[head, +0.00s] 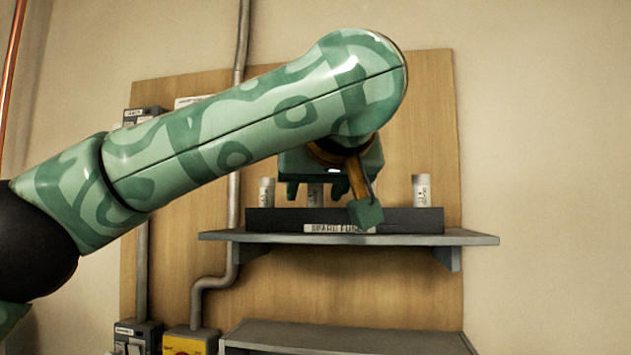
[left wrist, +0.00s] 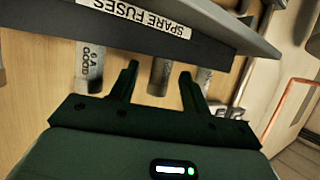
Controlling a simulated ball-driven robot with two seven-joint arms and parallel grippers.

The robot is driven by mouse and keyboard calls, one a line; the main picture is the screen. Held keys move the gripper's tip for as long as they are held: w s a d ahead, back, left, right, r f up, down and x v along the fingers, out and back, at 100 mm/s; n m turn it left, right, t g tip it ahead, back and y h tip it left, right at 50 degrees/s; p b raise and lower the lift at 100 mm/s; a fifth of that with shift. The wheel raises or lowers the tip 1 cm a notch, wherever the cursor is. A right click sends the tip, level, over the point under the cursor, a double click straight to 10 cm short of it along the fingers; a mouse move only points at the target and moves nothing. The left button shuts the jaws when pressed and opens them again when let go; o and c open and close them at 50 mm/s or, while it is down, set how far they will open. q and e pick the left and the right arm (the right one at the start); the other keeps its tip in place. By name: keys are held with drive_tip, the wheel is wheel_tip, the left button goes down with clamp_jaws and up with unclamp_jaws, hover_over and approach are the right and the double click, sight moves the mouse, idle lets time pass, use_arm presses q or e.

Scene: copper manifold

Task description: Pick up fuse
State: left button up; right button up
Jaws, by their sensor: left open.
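Several pale cylindrical fuses stand upright in a dark holder (head: 400,217) labelled as spare fuses, on a grey shelf. In the head view one fuse (head: 266,190) is at the left, one (head: 316,194) in the middle and one (head: 422,190) at the right. My left gripper (head: 312,197) is open and empty at the middle fuse. In the upside-down left wrist view, the gripper's fingers (left wrist: 157,70) lie on either side of a fuse (left wrist: 160,77), apart from it. I cannot tell how far the fingertips reach past it. My right gripper is not in view.
The grey shelf (head: 470,237) sticks out from a wooden board (head: 420,110). A conduit (head: 240,60) runs down the board. A yellow switch box (head: 190,341) and a grey box (head: 345,338) are below. Neighbouring fuses (left wrist: 90,68) stand close to the fingers.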

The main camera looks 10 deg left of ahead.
use_arm(q)
drive_tip(key=shift+w+a+f, duration=0.15)
drive_tip(key=shift+w+f, duration=0.05)
drive_tip(key=shift+w, duration=0.4)
drive_tip(key=shift+w+a+f, duration=0.1)
drive_tip(key=shift+w, duration=0.1)
drive_tip(key=shift+s, duration=0.25)
drive_tip(key=shift+c, duration=0.9)
drive_tip(key=shift+s, duration=0.15)
drive_tip(key=c, duration=0.5)
clamp_jaws()
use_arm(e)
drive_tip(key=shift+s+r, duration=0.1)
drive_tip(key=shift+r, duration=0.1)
